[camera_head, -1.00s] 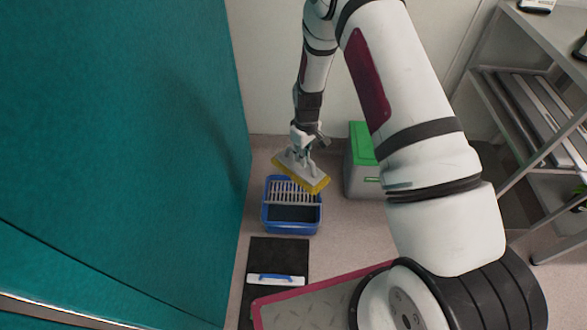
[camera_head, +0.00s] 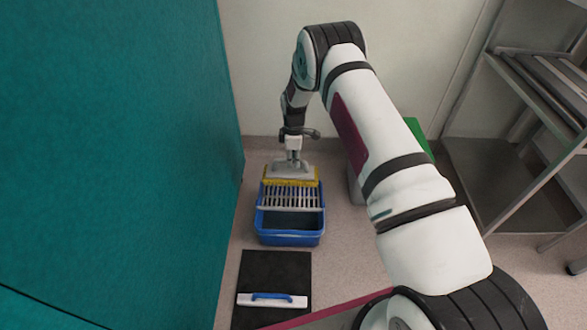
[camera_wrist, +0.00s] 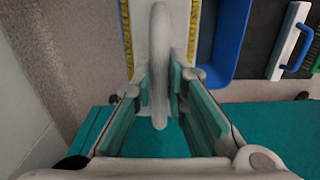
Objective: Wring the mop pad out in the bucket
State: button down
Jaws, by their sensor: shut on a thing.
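The mop pad (camera_head: 290,172), a grey plate with a yellow underside, is level at the far end of the blue bucket (camera_head: 290,239). A light slatted grate (camera_head: 292,197) spans the far part of the bucket, just in front of the pad. I cannot tell whether the pad touches the grate. My gripper (camera_head: 293,156) is above the pad, pointing down. In the wrist view, its teal fingers (camera_wrist: 160,85) are closed around the pad's pale upright handle (camera_wrist: 159,40). Yellow edges show on both sides of it, and the bucket (camera_wrist: 228,50) lies to the right.
A black mat (camera_head: 270,270) with a blue-handled white tool (camera_head: 272,299) lies in front of the bucket. A teal wall panel (camera_head: 120,150) stands close on the left. A green-lidded bin (camera_head: 417,135) is partly hidden behind my arm. Metal shelving (camera_head: 530,110) stands at the right.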

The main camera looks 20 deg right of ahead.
aim_at(294, 170)
jog(key=shift+w+f, duration=0.2)
jog(key=shift+f, duration=0.2)
jog(key=shift+f+b, duration=2.05)
jog(key=shift+f, duration=3.95)
jog(key=shift+f, duration=0.25)
jog(key=shift+s+f, duration=0.2)
jog(key=shift+f, duration=0.1)
jog(key=shift+r, duration=0.1)
jog(key=shift+w+r+p, duration=0.15)
jog(key=shift+r+p, duration=1)
jog(key=shift+r, duration=0.75)
jog(key=shift+r+p, duration=2.4)
jog(key=shift+r, duration=2.3)
